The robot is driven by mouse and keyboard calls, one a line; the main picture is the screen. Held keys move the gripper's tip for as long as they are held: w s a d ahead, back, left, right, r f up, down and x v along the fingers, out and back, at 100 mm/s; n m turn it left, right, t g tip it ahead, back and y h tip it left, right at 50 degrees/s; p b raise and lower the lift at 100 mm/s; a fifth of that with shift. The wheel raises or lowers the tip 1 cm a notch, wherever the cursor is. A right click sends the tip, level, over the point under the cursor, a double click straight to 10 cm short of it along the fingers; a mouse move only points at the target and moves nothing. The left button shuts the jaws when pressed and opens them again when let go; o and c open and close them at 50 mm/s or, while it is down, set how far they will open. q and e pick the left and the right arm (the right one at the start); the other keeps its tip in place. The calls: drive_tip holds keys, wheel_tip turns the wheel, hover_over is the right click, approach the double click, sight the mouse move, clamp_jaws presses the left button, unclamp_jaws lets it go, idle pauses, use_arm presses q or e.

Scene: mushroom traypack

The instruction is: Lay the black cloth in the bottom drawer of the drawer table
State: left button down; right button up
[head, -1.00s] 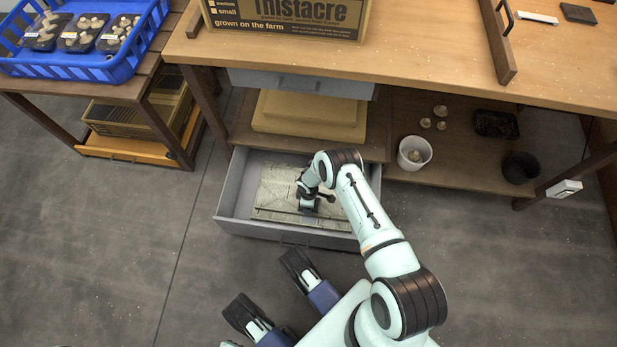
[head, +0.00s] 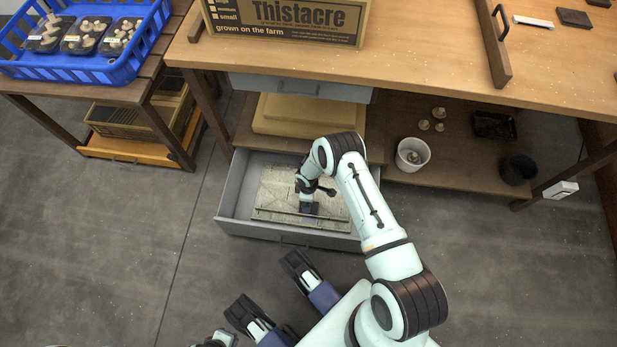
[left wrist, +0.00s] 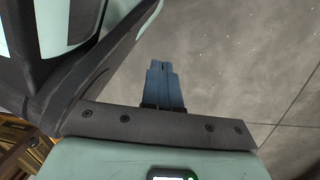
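The bottom drawer (head: 230,190) of the drawer table (head: 430,75) is pulled open. A flat, grey-beige patterned sheet or piece (head: 275,190) lies in it. I cannot make out a black cloth for certain in either view. My right arm reaches into the drawer, with its gripper (head: 308,209) pointing down over the flat piece. The arm hides part of it, and I cannot tell whether the fingers are apart or touching it. In the left wrist view my left gripper (left wrist: 164,84) has its blue fingers together, with nothing seen between them, above bare grey floor.
A closed upper drawer (head: 300,86) sits above the open one. A white bucket (head: 413,154), a black tray (head: 494,126) and a dark pot (head: 518,168) stand on the lower shelf. A blue crate (head: 100,70) is on the left table. A dark slab (head: 574,18) lies on the tabletop.

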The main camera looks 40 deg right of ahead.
use_arm(q)
drive_tip(key=shift+t, duration=0.8)
drive_tip(key=w+r, duration=0.1)
drive_tip(key=w+r+p, duration=0.1)
drive_tip(key=w+r, duration=0.1)
drive_tip(key=w, duration=0.1)
drive_tip(key=shift+d, duration=0.25)
use_arm(e)
wheel_tip(320, 180, up, 6)
